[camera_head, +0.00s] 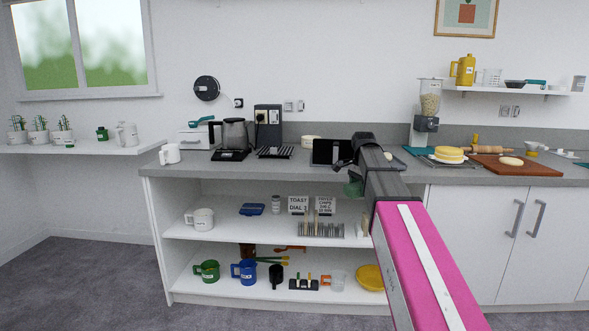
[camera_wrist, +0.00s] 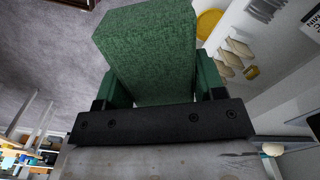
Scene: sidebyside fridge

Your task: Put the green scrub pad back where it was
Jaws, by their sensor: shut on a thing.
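The green scrub pad (camera_wrist: 150,50) fills the top middle of the wrist view as a thick, rough-textured dark green block. My gripper (camera_wrist: 158,88) is shut on it, with one green-faced finger at each side. In the head view only a small green patch of the pad (camera_head: 353,188) shows beside my arm, in front of the open shelf unit just below the counter edge. The gripper's fingertips are mostly hidden there. No label or marked spot for the pad can be made out.
The middle shelf (camera_head: 240,232) holds a white mug, a blue dish, cards and a slotted rack (camera_head: 308,229). The bottom shelf (camera_head: 220,290) holds mugs and a yellow bowl (camera_head: 370,277). The counter (camera_head: 300,172) carries appliances. My arm hides the unit's right end.

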